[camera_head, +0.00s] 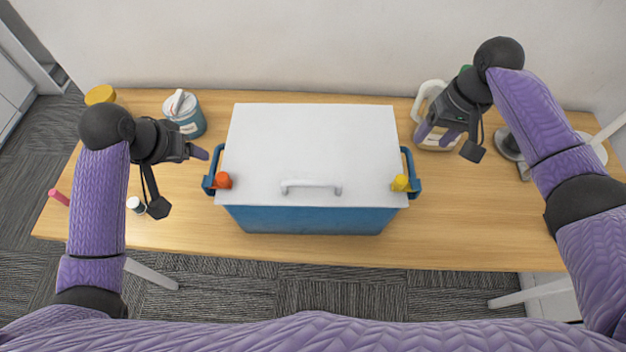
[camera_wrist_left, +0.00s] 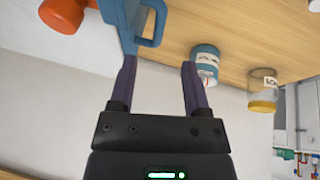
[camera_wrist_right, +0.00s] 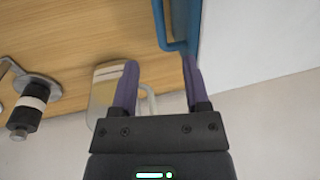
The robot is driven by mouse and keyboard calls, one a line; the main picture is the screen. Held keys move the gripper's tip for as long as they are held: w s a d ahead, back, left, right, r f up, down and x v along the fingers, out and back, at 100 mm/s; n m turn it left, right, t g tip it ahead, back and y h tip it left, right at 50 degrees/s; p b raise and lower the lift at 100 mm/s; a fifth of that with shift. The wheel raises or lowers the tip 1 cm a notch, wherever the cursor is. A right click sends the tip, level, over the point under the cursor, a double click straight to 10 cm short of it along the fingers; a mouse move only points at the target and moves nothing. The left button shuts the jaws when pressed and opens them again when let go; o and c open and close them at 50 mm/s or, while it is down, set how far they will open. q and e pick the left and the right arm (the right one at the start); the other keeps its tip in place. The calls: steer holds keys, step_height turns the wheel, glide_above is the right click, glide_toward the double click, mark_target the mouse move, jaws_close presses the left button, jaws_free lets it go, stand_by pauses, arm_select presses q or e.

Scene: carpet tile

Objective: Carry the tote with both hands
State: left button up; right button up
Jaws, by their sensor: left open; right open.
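The tote (camera_head: 310,219) is a blue box with a white lid (camera_head: 312,145), standing on the wooden table. It has a blue handle on its left side (camera_head: 209,182) and one on its right side (camera_head: 413,183). My left gripper (camera_head: 203,153) is open and empty, left of the left handle and apart from it. The left handle (camera_wrist_left: 155,25) shows beyond the fingers in the left wrist view. My right gripper (camera_head: 437,135) is open and empty, up and right of the right handle. The right handle (camera_wrist_right: 160,28) shows ahead of the fingers in the right wrist view.
A blue-and-white tub (camera_head: 186,114) and a yellow-lidded jar (camera_head: 100,95) stand at the back left. A small white-capped bottle (camera_head: 136,205) is at the front left. A pale jug (camera_head: 428,100) stands behind my right gripper. The table front is clear.

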mark_target(213, 162)
arm_select(q)
steer(key=x, duration=0.9)
steer(key=shift+w+f, duration=0.2)
steer(key=shift+f, duration=0.1)
arm_select(e)
steer(key=f, duration=0.3)
steer(key=a+f, duration=0.1)
steer(key=f, duration=0.2)
steer(key=a+f, duration=0.1)
steer(key=f, duration=0.2)
steer(key=shift+f, duration=0.3)
steer(key=shift+d, duration=0.1)
arm_select(q)
jaws_close()
arm_select(e)
jaws_close()
